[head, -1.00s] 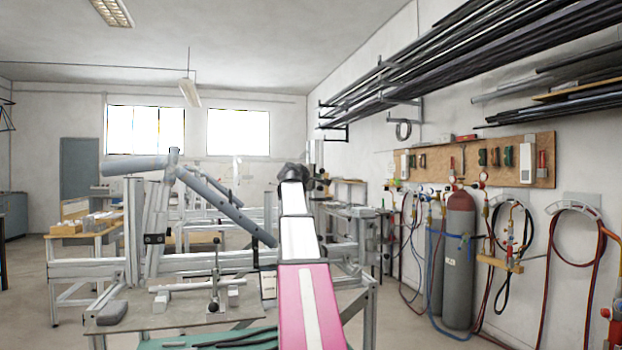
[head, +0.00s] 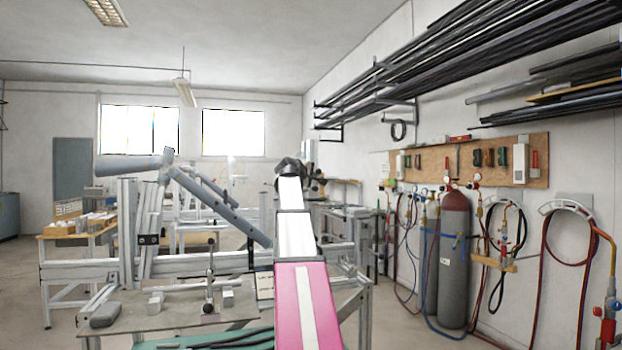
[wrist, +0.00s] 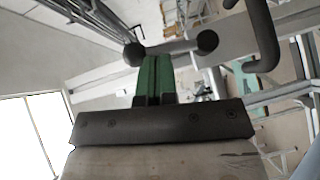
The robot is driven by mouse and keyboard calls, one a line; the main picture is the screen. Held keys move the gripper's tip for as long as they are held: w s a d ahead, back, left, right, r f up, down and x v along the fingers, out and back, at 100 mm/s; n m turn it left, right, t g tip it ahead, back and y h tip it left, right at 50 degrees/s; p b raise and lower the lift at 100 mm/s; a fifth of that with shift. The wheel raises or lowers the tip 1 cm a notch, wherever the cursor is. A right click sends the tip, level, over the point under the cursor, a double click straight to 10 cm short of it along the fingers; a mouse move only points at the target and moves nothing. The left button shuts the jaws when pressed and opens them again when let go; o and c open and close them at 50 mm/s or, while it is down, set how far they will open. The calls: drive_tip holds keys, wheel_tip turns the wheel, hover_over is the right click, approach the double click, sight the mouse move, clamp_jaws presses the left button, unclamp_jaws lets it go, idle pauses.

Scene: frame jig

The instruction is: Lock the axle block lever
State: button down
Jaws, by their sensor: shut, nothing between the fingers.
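My gripper shows in the wrist view as two green fingers (wrist: 153,80) held together, with nothing between them. Beyond the fingertips is a grey rod with a dark ball knob (wrist: 207,41) at the right and another (wrist: 133,54) at the left, close to the fingers. I cannot tell whether the fingers touch it, or whether it is the axle block lever. In the head view my gripper (head: 291,168) is a dark shape at the far end of my arm; its fingers are unclear. A thin upright lever with dark knobs (head: 209,282) stands at the jig table, left of my arm.
A grey tube frame (head: 215,205) is held in the jig, left of my arm. A dark bent bar (wrist: 263,38) is near the gripper at the right. Gas cylinders (head: 453,260) stand by the right wall. Open floor lies between table and cylinders.

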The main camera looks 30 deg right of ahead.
drive_tip(key=shift+s+d+r+m+g+y, duration=0.1)
drive_tip(key=shift+d+r+m+g+y, duration=0.05)
drive_tip(key=shift+d+m+y, duration=0.3)
drive_tip(key=shift+s+d+r+m+g+y, duration=0.15)
drive_tip(key=shift+d+m+y, duration=0.2)
drive_tip(key=shift+y, duration=0.2)
drive_tip(key=d+m+y, duration=0.1)
drive_tip(key=y, duration=0.1)
drive_tip(key=d+m+y, duration=0.1)
drive_tip(key=shift+s+d+f+y, duration=0.1)
drive_tip(key=shift+s+y, duration=0.1)
drive_tip(key=shift+y, duration=0.2)
drive_tip(key=y, duration=0.1)
drive_tip(key=d+f+m+y, duration=0.1)
drive_tip(key=d+m+y, duration=0.1)
drive_tip(key=y, duration=0.1)
drive_tip(key=shift+s+d+f, duration=0.1)
drive_tip(key=shift+s+f, duration=0.05)
drive_tip(key=shift+s, duration=0.1)
drive_tip(key=shift+s+d+f+m+y, duration=0.15)
drive_tip(key=shift+d+f+m+y, duration=0.2)
drive_tip(key=shift+f+m+y, duration=0.4)
drive_tip(key=shift+d+n, duration=0.15)
drive_tip(key=shift+n, duration=0.1)
